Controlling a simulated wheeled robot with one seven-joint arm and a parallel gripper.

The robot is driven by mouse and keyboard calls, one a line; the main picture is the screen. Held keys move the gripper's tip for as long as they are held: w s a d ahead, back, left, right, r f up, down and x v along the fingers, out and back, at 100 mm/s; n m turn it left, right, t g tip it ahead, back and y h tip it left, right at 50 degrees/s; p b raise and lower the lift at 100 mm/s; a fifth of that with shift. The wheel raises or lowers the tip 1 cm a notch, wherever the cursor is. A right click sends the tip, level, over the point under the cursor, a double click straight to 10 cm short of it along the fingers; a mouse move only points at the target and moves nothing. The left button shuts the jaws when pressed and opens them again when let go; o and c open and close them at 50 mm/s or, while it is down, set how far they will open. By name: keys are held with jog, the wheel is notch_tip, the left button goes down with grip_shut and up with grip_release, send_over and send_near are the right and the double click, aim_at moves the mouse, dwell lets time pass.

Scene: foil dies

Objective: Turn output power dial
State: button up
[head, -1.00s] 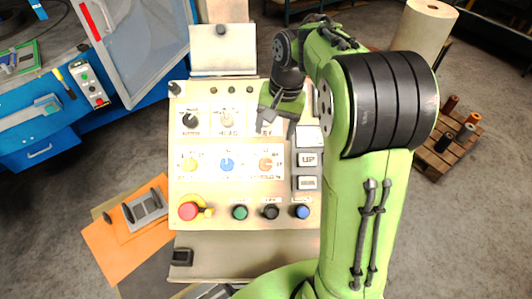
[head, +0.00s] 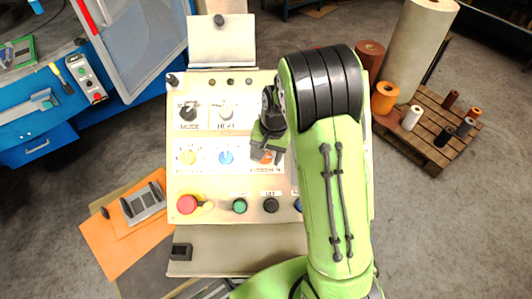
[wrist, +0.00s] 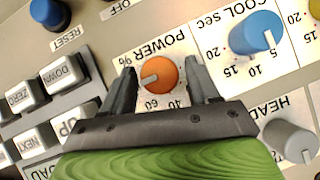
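The power dial is an orange knob (wrist: 159,74) on a white plate marked "POWER %" in the wrist view. In the head view only a sliver of the orange dial (head: 262,156) shows beside my gripper. My gripper (wrist: 165,78) is open, with one dark finger on each side of the dial. Gaps show between the fingers and the knob, so it is not clamped. In the head view my gripper (head: 264,152) is low over the right end of the lower dial row. The dial's pale pointer mark faces lower left in the wrist view.
The blue "COOL sec" dial (wrist: 256,33) and grey "HEAD" dial (wrist: 288,139) are close to the right finger. Push buttons, including "DOWN" (wrist: 63,74), lie left. A red emergency button (head: 187,204) is at the panel's lower left. A pallet of rolls (head: 420,135) stands right.

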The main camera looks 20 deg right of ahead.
jog(key=c, duration=0.9)
jog(key=shift+o, duration=0.2)
jog(key=shift+w+n+h, duration=0.1)
jog(key=shift+n+h, duration=0.2)
jog(key=n+g+h, duration=0.1)
jog(key=n, duration=0.2)
jog(key=shift+a+h, duration=0.2)
jog(key=shift+h, duration=0.2)
jog(key=shift+a+n+h+p, duration=0.1)
jog(key=shift+n+h+p, duration=0.25)
jog(key=shift+n+h, duration=1.1)
jog(key=shift+n, duration=0.45)
jog(key=shift+w, duration=0.1)
jog(key=o, duration=1.1)
jog(key=shift+c, duration=0.2)
